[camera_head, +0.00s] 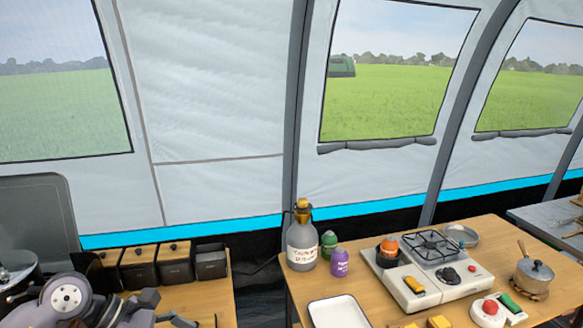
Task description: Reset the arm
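My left arm comes in at the bottom left corner, with a grey round joint in front. Dark parts that look like my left gripper (140,307) show low over the left wooden table, cut off by the bottom edge. Whether its fingers are open or shut cannot be made out, and nothing is clearly seen in it. My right arm and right gripper are not in view.
Dark boxes with wooden lids (140,267) stand behind my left arm. The right table (460,232) holds a two-burner stove (408,290), a large bottle (301,243), small jars, a white tray (337,312) and a pot (533,272). A gap separates the tables.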

